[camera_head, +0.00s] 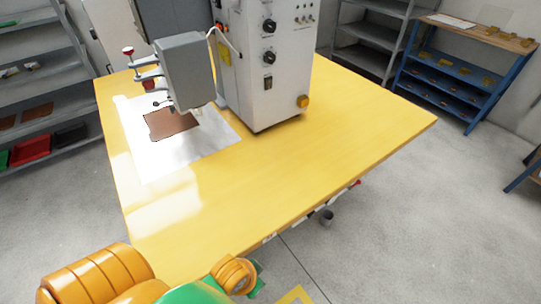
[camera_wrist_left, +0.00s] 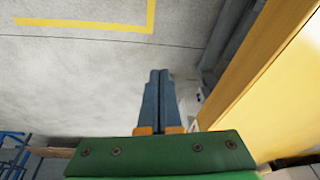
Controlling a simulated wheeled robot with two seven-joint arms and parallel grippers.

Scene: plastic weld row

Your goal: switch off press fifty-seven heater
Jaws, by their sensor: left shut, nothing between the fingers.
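The press (camera_head: 184,70) stands on the yellow table, a grey head over a brown sheet (camera_head: 170,122) on a white plate. Beside it is its white control cabinet (camera_head: 285,95), with black dials (camera_head: 268,57) and a small dark switch (camera_head: 268,84) on its face. Whether the switch is on or off is too small to tell, and I read no press number. My left gripper (camera_wrist_left: 159,78) is shut and empty in the left wrist view, over the floor beside the table edge. In the head view my left arm shows at the bottom, well short of the cabinet. My right gripper is out of view.
The yellow table (camera_head: 330,150) is clear in front of and right of the cabinet. Its near edge lies close to my left arm. A grey shelf (camera_head: 40,70) stands at left and a blue rack (camera_head: 460,70) at back right.

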